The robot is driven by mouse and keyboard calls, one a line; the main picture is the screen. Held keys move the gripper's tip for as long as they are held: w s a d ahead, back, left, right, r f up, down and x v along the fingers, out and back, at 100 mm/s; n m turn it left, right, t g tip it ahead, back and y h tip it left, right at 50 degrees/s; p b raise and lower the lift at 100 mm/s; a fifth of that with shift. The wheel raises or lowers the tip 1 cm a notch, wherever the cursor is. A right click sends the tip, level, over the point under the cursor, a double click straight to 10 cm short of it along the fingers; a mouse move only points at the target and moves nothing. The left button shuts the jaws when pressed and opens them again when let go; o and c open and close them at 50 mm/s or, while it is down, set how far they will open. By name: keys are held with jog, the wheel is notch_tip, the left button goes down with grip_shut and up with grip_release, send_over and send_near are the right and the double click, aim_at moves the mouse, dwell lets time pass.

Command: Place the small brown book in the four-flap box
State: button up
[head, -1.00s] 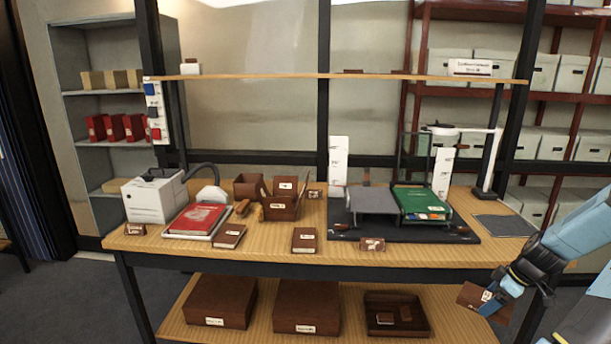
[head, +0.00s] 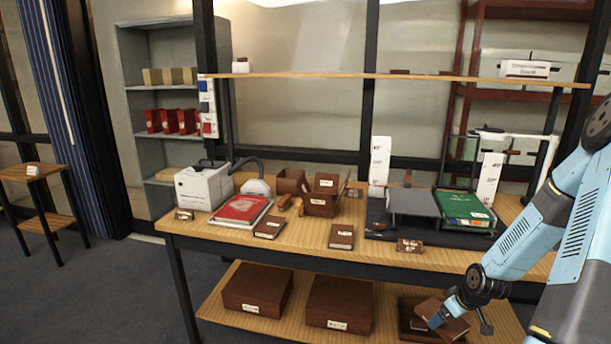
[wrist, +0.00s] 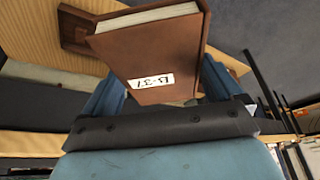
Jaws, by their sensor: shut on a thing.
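My gripper (head: 438,318) is shut on a small brown book (head: 452,322), low at the front right of the table in the head view. In the wrist view the book (wrist: 150,60) has a white label and pale page edges, and sits between the blue fingers. An open brown box with raised panels (head: 322,204) stands on the tabletop behind the loose books; it looks like the four-flap box, but I cannot make out all its flaps. My gripper is well below and to the right of it.
Lidded brown boxes (head: 257,289) and an open tray (head: 408,325), partly hidden by my gripper, are on the lower shelf. Brown books (head: 341,237), a red book (head: 240,209) and a white device (head: 203,187) are on the tabletop (head: 300,238).

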jog(key=w+a+m+h, duration=0.1)
jog(key=w+a, duration=0.3)
jog(key=a, duration=0.6)
jog(key=w+a+m+h, duration=0.1)
jog(key=w+a+m, duration=0.3)
jog(key=a, duration=0.6)
jog(key=shift+w+r, duration=0.3)
jog(key=shift+w, duration=0.2)
